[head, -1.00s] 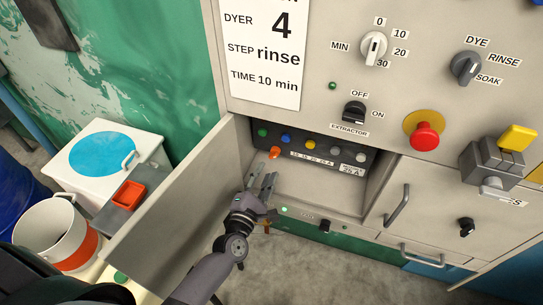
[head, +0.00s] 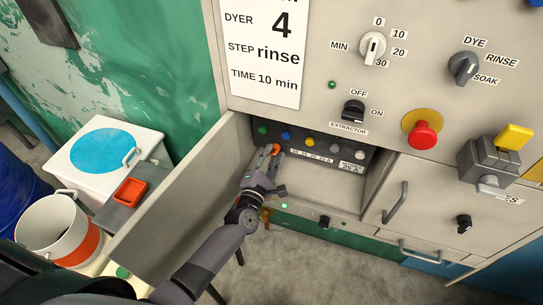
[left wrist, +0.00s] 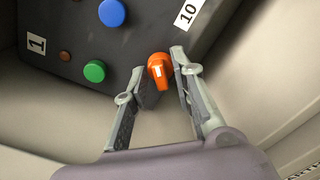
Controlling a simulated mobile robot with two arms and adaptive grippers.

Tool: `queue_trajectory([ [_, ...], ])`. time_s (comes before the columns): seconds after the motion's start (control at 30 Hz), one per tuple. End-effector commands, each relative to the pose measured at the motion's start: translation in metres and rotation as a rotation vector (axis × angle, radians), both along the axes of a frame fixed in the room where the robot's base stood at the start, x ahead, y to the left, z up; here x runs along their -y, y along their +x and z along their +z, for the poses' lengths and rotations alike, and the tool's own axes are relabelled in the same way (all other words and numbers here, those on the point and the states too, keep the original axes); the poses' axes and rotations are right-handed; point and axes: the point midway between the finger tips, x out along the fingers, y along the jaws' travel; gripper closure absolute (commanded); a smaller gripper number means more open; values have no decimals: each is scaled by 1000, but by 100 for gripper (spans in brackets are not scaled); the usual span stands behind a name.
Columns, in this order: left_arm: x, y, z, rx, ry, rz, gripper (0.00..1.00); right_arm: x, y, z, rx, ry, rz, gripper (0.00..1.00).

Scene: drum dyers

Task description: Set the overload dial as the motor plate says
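The orange overload dial (head: 276,149) sits on a dark panel (head: 335,150) inside the open cabinet bay. A white scale strip (head: 312,157) runs to its right, ending at 25 A. The motor plate (head: 351,167) is a small white label at the panel's lower right, apparently reading 25 A. My left gripper (head: 269,153) is at the dial. In the left wrist view its open fingers (left wrist: 159,76) stand either side of the orange dial (left wrist: 160,66), with no clear grip on it. The dial's white mark shows; its exact setting is unclear. My right gripper is not in view.
Green (left wrist: 94,71) and blue (left wrist: 111,12) buttons sit close to the dial. The open door (head: 180,195) stands left of my left arm. An extractor switch (head: 353,112) and red stop button (head: 422,135) are above. A lit green lamp (head: 284,206) is below the bay.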

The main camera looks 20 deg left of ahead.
Motion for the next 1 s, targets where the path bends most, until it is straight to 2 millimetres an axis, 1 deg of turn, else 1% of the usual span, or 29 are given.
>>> queue_trajectory([
  [0.03, 0, 0, -1, -2, 0, -1, 88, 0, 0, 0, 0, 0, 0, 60],
  [0.2, 1, -1, -1, -2, 0, -2, 99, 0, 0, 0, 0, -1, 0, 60],
  [0.57, 1, -1, -1, -3, 35, -2, 100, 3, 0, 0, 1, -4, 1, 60],
  [0.77, 1, -1, -2, 1, 139, -3, 100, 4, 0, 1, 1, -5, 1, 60],
  [1.0, 1, -1, -2, 7, 346, -2, 100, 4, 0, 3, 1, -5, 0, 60],
])
